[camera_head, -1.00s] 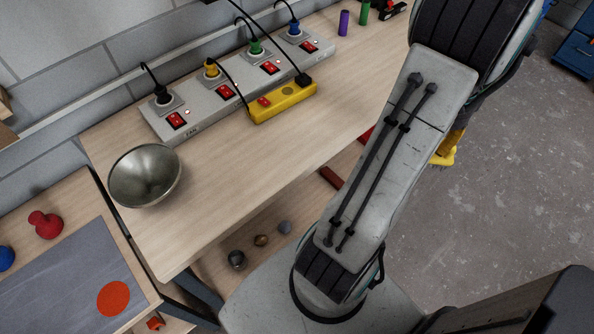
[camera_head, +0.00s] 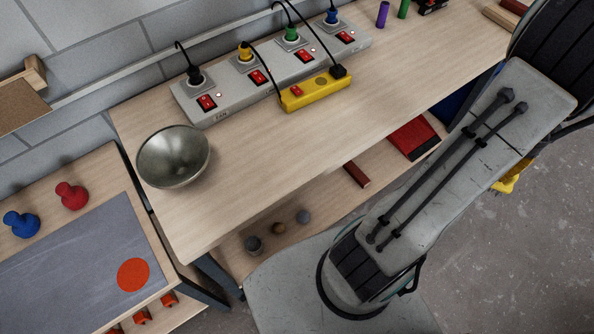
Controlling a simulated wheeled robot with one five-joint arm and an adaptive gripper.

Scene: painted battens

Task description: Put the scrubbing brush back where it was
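I cannot pick out the scrubbing brush for certain. A yellow piece (camera_head: 508,182) shows just past the right edge of my arm, above the grey floor. The arm hides most of it, so I cannot tell whether it is part of my gripper or something held. My gripper's fingertips are not clearly seen, nor whether they are open or shut. The wooden workbench (camera_head: 330,125) runs from lower left to upper right, its middle bare.
A metal bowl (camera_head: 172,157) sits at the bench's near left end. A grey power strip (camera_head: 225,97) with plugs and a yellow block (camera_head: 318,92) lie along the back. The lower shelf holds a red item (camera_head: 413,138). A side table (camera_head: 60,265) stands left.

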